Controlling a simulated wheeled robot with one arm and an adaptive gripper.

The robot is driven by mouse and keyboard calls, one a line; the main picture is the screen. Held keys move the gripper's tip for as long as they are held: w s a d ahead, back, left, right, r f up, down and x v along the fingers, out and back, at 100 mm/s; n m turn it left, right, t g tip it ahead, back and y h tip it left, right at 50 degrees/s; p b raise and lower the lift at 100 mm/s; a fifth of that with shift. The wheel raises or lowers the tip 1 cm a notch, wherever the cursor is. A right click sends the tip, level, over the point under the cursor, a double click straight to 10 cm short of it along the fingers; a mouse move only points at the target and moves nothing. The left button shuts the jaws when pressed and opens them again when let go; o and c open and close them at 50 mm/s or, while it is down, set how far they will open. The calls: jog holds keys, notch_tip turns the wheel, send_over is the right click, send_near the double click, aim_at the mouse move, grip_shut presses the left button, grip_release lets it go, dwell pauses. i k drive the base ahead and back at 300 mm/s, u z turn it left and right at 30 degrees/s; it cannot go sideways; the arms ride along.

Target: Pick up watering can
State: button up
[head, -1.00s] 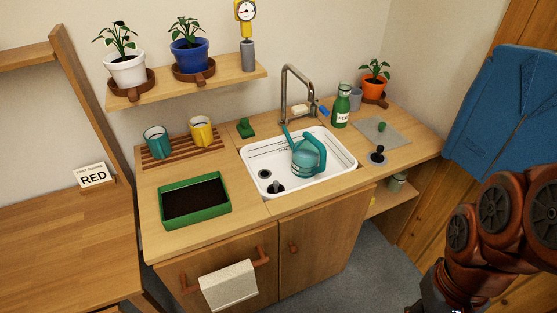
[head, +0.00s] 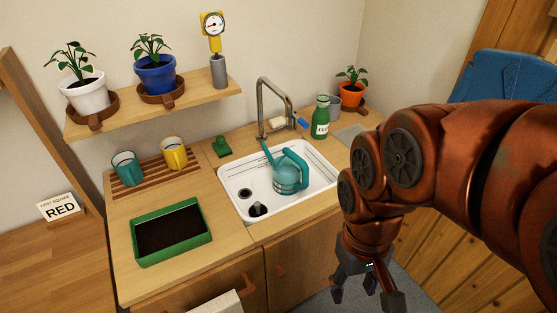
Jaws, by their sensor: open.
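The teal watering can (head: 288,175) stands in the white sink (head: 232,182), under the tap. Its spout points up and left and its handle is on the right. My gripper (head: 366,302) is open and empty, pointing down at the bottom of the head view. It is in front of the counter, to the right of and nearer than the can, and apart from it. My arm hides the right end of the counter.
A metal tap (head: 262,108) arches behind the sink. A green bottle (head: 320,118) stands behind it at right. A green soil tray (head: 171,232) lies left of the sink. Two mugs (head: 174,153) sit on a slatted rack (head: 152,178). A shelf (head: 190,104) with potted plants hangs above.

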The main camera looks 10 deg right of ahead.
aim_at(288, 169)
jog(key=i, duration=0.55)
jog(key=z, duration=0.1)
jog(key=k, duration=1.5)
jog(key=u, duration=1.25)
jog(key=i, duration=1.15)
jog(key=z, duration=0.5)
